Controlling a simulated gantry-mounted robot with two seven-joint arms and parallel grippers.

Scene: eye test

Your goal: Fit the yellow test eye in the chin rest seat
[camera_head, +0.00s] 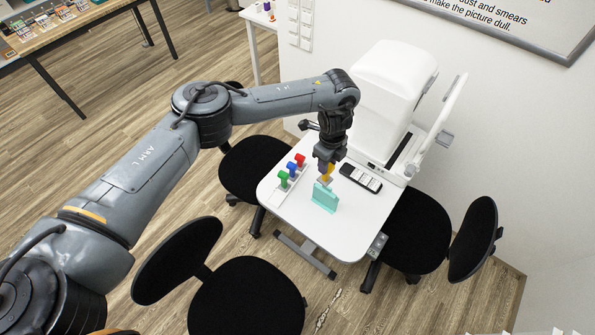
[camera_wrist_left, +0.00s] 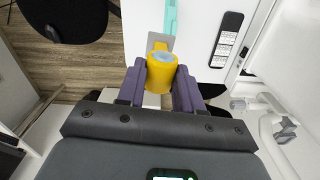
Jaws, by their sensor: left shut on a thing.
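The yellow test eye (camera_wrist_left: 162,76) is a yellow cylinder with a grey-blue round end. My left gripper (camera_wrist_left: 159,88) is shut on it, one purple finger on each side. In the head view, my left gripper (camera_head: 327,166) holds the yellow test eye (camera_head: 329,173) above the white table, just behind a teal block (camera_head: 325,198). A flat silver-grey piece (camera_wrist_left: 157,41) shows just past the eye in the wrist view. I cannot tell for sure which part is the chin rest seat. My right gripper is in neither view.
Green, blue and red pieces (camera_head: 291,171) stand in a row on the table (camera_head: 300,215), left of my gripper. A black panel with white labels (camera_head: 361,178) lies to the right. A large white instrument (camera_head: 395,85) stands behind. Black chairs (camera_head: 247,295) surround the table.

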